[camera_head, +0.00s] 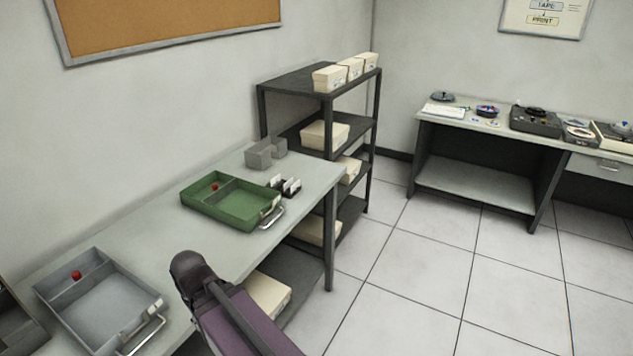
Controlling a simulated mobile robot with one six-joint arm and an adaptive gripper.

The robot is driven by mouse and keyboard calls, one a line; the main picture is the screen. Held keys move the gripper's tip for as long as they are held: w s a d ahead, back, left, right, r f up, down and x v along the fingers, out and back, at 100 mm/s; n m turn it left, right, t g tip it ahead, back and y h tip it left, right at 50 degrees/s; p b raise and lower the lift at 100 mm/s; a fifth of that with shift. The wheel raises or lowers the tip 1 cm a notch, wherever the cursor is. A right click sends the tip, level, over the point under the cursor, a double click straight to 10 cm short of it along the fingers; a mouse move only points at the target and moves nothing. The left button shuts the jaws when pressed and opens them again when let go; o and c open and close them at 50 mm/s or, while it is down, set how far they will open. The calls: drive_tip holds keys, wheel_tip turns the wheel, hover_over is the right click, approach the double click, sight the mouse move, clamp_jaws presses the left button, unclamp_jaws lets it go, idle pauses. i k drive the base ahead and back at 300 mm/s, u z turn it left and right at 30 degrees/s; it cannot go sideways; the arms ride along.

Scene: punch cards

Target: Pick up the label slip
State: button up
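No label slip can be made out for certain. Small white pieces stand in a dark holder (290,190) on the near table, just right of the green tray; they are too small to tell whether one is a label slip. My purple and dark arm link shows at the bottom centre, in front of the table's edge. My gripper's fingers are not visible.
The near table (160,236) holds a green tray (236,216), a grey tray (105,305), each with a small red object, and grey blocks (265,153). A dark shelf (295,80) with cream boxes stands behind. A far desk (455,126) carries equipment. The tiled floor between is clear.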

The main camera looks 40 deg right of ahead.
sight(287, 184)
drive_tip(key=z, duration=1.05)
drive_tip(key=k, duration=1.05)
drive_tip(key=u, duration=0.05)
drive_tip(key=i, duration=0.95)
drive_tip(key=z, duration=0.05)
